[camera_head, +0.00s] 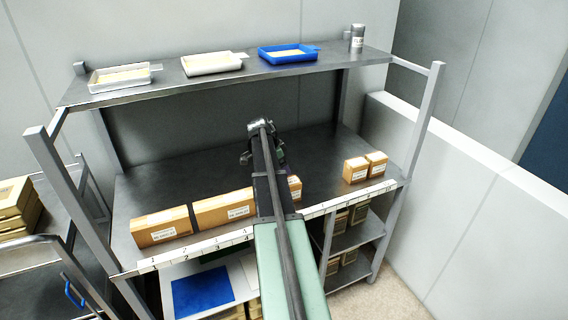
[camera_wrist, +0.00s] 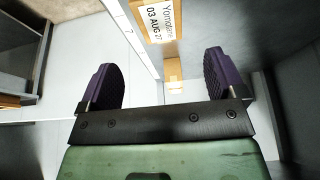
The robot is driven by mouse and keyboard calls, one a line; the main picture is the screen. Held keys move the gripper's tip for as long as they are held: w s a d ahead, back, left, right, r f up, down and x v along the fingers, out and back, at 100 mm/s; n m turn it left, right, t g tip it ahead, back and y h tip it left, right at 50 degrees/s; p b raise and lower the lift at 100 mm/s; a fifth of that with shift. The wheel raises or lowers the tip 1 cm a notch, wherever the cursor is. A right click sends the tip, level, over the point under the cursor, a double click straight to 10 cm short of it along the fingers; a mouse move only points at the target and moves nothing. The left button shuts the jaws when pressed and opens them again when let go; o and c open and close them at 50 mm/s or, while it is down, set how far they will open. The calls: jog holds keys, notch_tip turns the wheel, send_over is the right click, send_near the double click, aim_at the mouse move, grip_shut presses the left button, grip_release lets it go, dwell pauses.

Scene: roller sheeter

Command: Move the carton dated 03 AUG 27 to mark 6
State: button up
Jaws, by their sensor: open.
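The carton dated 03 AUG 27 (camera_wrist: 160,22) shows its white label at the top of the wrist view, cut off by the frame edge. It lies ahead of my gripper (camera_wrist: 160,64), whose two purple pads are apart with nothing between them. In the head view, my arm reaches over the middle of the shelf and partly hides a small carton (camera_head: 295,187). I cannot tell for sure which head-view carton bears the date. The number strip (camera_head: 190,249) runs along the shelf's front edge; mark 6 is not readable.
Two wide cartons (camera_head: 162,228) (camera_head: 224,208) stand at the front left, and two small cartons (camera_head: 356,170) (camera_head: 376,165) at the right. Trays (camera_head: 288,53) and a canister (camera_head: 357,40) sit on the upper shelf. Posts flank the shelf; its rear is clear.

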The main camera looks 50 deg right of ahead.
jog(key=w+a+f+n+t+y, duration=0.1)
jog(key=w+a+n, duration=0.2)
jog(key=a+n, duration=1.4)
jog(key=s+a+n+y, duration=0.1)
jog(key=s+a+n, duration=0.2)
jog(key=a, duration=1.4)
jog(key=s+a+n+t+y, duration=0.1)
jog(key=s+a+n, duration=0.2)
jog(key=a, duration=1.5)
jog(key=s, duration=0.2)
jog(key=shift+s+f+n+y, duration=0.2)
jog(key=shift+s+n+y, duration=0.1)
jog(key=shift+s+y, duration=0.1)
jog(key=shift+a, duration=0.1)
